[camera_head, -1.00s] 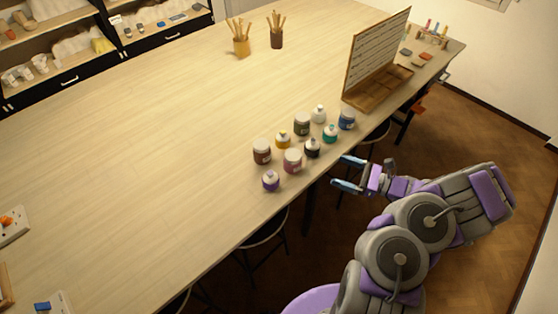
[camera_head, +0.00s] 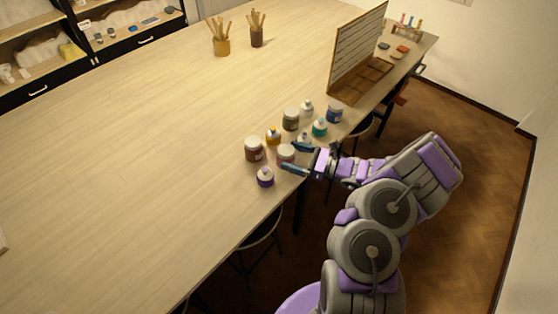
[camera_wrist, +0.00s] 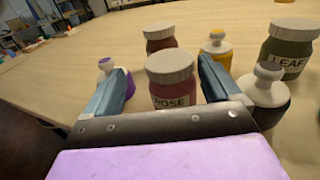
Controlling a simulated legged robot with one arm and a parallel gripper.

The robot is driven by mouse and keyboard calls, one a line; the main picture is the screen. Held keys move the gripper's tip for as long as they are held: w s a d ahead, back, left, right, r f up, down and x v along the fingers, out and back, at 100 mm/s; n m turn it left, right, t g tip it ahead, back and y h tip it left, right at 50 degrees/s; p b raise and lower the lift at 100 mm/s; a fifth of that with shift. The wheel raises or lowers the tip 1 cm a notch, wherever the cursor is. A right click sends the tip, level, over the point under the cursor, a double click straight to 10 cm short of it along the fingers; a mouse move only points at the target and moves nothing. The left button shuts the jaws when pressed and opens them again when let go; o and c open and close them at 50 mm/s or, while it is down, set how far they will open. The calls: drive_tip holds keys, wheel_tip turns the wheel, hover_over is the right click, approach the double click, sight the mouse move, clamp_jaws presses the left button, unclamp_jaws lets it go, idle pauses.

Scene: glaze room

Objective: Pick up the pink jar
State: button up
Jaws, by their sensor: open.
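The pink jar (camera_head: 285,154) stands upright on the table near its edge, partly hidden by my gripper in the head view. In the wrist view the pink jar (camera_wrist: 174,82) has a pale lid and a label reading "ROSE". It stands ahead, between the two finger lines. My gripper (camera_head: 290,157) is open, with its fingers reaching in over the table edge toward the jar. In the wrist view the blue-grey fingers of my gripper (camera_wrist: 165,88) lie to the left and right of the jar's front. I cannot tell whether they touch it.
A purple bottle (camera_wrist: 110,80) stands by the left finger and a black bottle (camera_wrist: 264,95) by the right finger. A dark red jar (camera_head: 254,149), a yellow bottle (camera_head: 273,136) and a green LEAF jar (camera_wrist: 290,48) stand behind. The table's left side (camera_head: 130,170) is clear.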

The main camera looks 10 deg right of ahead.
sight(293, 156)
drive_tip(key=shift+w+d+f+b, duration=0.15)
drive_tip(key=shift+w+f+b, duration=0.15)
drive_tip(key=shift+w, duration=0.15)
drive_tip(key=shift+w+d+f+b, duration=0.15)
drive_tip(key=shift+w+f+b, duration=0.1)
drive_tip(key=shift+w, duration=0.15)
drive_tip(key=shift+w+r, duration=0.15)
drive_tip(key=shift+w, duration=0.1)
drive_tip(key=shift+w+a, duration=0.15)
drive_tip(key=shift+a, duration=0.1)
drive_tip(key=a, duration=0.3)
drive_tip(key=shift+w+a+r, duration=0.1)
drive_tip(key=shift+a, duration=0.25)
drive_tip(key=shift+c, duration=1.4)
drive_tip(key=shift+d, duration=1.05)
drive_tip(key=c, duration=0.3)
drive_tip(key=shift+d, duration=0.5)
drive_tip(key=c, duration=0.3)
drive_tip(key=shift+a, duration=0.55)
drive_tip(key=c, duration=0.3)
drive_tip(key=shift+a, duration=0.5)
drive_tip(key=shift+c, duration=0.4)
